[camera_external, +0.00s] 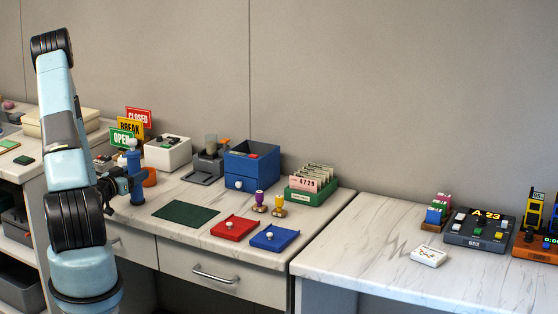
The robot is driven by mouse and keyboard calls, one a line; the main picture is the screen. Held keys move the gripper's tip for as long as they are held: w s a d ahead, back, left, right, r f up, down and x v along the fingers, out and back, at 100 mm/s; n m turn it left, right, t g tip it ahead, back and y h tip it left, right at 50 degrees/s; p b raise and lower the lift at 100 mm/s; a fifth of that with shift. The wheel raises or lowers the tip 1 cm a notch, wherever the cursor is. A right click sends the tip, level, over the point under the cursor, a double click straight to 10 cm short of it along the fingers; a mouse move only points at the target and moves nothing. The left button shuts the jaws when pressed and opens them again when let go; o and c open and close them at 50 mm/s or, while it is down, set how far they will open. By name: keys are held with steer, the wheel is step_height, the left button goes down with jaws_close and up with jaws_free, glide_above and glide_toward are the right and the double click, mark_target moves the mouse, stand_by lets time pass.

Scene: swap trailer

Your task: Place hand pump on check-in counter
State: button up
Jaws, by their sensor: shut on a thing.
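The blue hand pump (136,165), with a round knob on top, stands upright at the left part of the middle marble counter (330,205). My gripper (132,183) reaches in from the left and is shut on the pump's body. The fingertips are small and partly hidden against the pump. I cannot tell whether the pump's base touches the counter. No label shows which marble-topped surface is the check-in counter; a second counter (375,250) stands at the right, past a narrow gap.
Behind the pump are OPEN, BREAK and CLOSED signs (130,125) and a white box (168,152). A dark green mat (185,213), red tray (233,228) and blue tray (274,237) lie ahead. The right counter's left half is clear; a display device (480,230) stands farther right.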

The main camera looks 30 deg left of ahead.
steer(key=shift+f, duration=0.1)
steer(key=o, duration=1.3)
steer(key=shift+c, duration=0.2)
steer(key=s, duration=1.4)
steer(key=shift+a, duration=0.35)
steer(key=shift+w, duration=0.2)
